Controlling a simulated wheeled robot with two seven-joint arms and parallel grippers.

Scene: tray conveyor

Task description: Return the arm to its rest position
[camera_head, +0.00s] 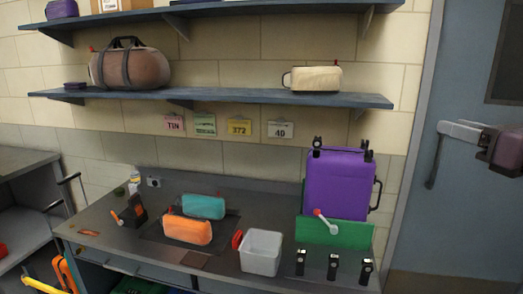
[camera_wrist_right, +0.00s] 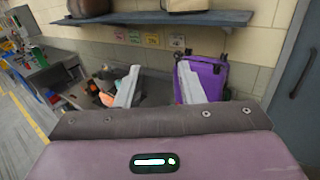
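My right gripper (camera_head: 452,130) is raised at the right edge of the head view, in front of the blue door and well apart from the table. In the right wrist view its two pale fingers (camera_wrist_right: 158,68) stand apart with nothing between them, so it is open and empty. My left gripper is not in the head view.
The grey table (camera_head: 110,240) holds an orange case (camera_head: 187,229), a teal case (camera_head: 204,207), a pale grey bin (camera_head: 261,253) and a purple suitcase (camera_head: 340,184) beside a green panel (camera_head: 333,232). Shelves (camera_head: 215,96) hang above. The blue door (camera_head: 430,235) stands at right.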

